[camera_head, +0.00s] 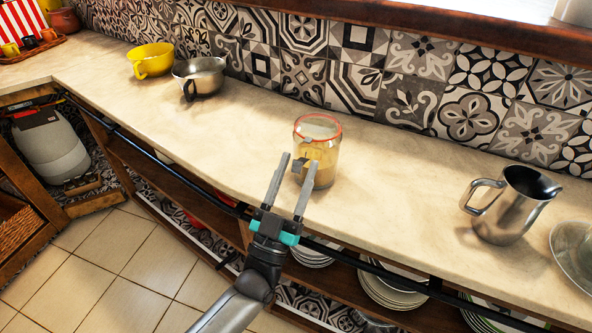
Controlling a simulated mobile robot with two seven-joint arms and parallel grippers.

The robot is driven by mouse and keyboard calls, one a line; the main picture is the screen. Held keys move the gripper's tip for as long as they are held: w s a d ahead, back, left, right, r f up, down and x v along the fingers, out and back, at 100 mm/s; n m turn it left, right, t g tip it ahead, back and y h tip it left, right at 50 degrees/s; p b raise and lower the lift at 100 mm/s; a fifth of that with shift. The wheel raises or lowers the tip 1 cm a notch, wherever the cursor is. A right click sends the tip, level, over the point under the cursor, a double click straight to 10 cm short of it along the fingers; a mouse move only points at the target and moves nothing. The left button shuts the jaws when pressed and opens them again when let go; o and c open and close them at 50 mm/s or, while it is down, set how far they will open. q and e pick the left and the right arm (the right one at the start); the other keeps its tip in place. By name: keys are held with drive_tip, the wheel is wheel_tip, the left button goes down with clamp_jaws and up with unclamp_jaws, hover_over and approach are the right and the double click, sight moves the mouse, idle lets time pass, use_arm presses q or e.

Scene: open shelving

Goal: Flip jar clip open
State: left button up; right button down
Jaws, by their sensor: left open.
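A glass jar (325,166) with a red seal ring under its clear lid stands upright on the countertop. It holds something yellowish-tan. A small metal clip (305,150) shows on the side of the jar facing me, near the left fingertips. My left gripper (293,172) is open, with its two fingers pointing up toward the jar's front. One fingertip is just left of the jar and the other overlaps the jar's lower front in the picture. I cannot tell whether either finger touches it. My right gripper is not in view.
A steel pitcher (508,208) stands on the counter (400,203) at the right, with a glass dish (573,250) beside it. A yellow bowl (152,61) and a metal pot (200,77) stand at the back left. Plates (388,293) fill the shelf below. Counter around the jar is clear.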

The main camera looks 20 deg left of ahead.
use_arm(q)
drive_tip(key=v, duration=1.5)
drive_tip(key=shift+s+b, duration=0.15)
drive_tip(key=shift+b, duration=0.3)
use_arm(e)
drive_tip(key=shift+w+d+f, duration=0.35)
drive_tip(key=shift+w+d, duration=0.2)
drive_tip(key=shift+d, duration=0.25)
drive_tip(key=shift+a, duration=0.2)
